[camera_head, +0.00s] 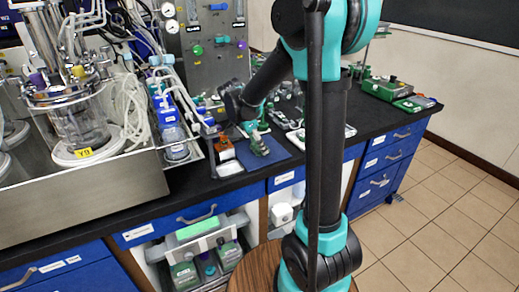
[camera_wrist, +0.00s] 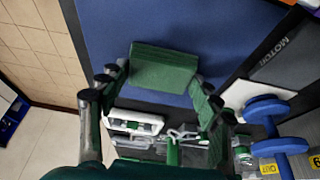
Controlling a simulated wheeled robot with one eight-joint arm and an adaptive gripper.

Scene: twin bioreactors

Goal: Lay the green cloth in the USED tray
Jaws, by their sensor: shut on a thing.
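The green cloth (camera_wrist: 163,68) shows in the wrist view as a thick folded block between the fingertips of my gripper (camera_wrist: 156,82). My gripper is shut on it, over a blue mat (camera_wrist: 225,30). In the head view my gripper (camera_head: 257,146) is low over the same mat (camera_head: 277,158) on the black bench. The cloth is hard to make out there, and I cannot tell whether it touches the mat. I cannot read a USED label on any tray, so I cannot tell which one it is.
A steel-walled bioreactor station (camera_head: 95,200) fills the left of the bench. An orange item (camera_head: 223,144) stands left of the mat. Green equipment (camera_head: 393,89) is at the back right.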

